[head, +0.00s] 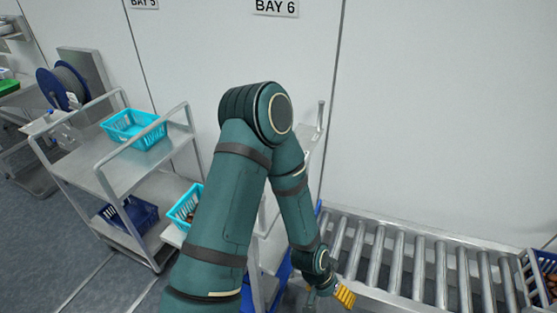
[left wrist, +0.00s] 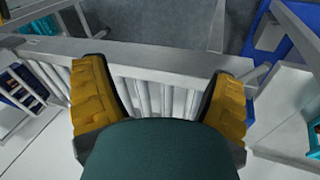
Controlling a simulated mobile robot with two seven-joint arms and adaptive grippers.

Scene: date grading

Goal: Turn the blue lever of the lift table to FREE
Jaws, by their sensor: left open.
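I cannot make out the lift table's blue lever or a FREE mark in either view. My left gripper (head: 343,296) is low at the near end of the roller conveyor (head: 420,238), its yellow fingers partly showing past my arm. In the left wrist view my left gripper (left wrist: 160,95) is open, with its fingers wide apart and nothing held between them. A grey rail (left wrist: 150,62) and rollers show behind the gap. Blue parts (head: 275,283) below the conveyor's left end are partly hidden by my arm; I cannot tell what they are. My right gripper is not in view.
A metal trolley (head: 117,158) at left carries a turquoise basket (head: 134,130) on top and a dark blue crate (head: 130,217) below. Another turquoise basket (head: 185,207) is partly behind my arm. A blue crate (head: 541,277) with brown contents sits at the conveyor's right. The floor at lower left is clear.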

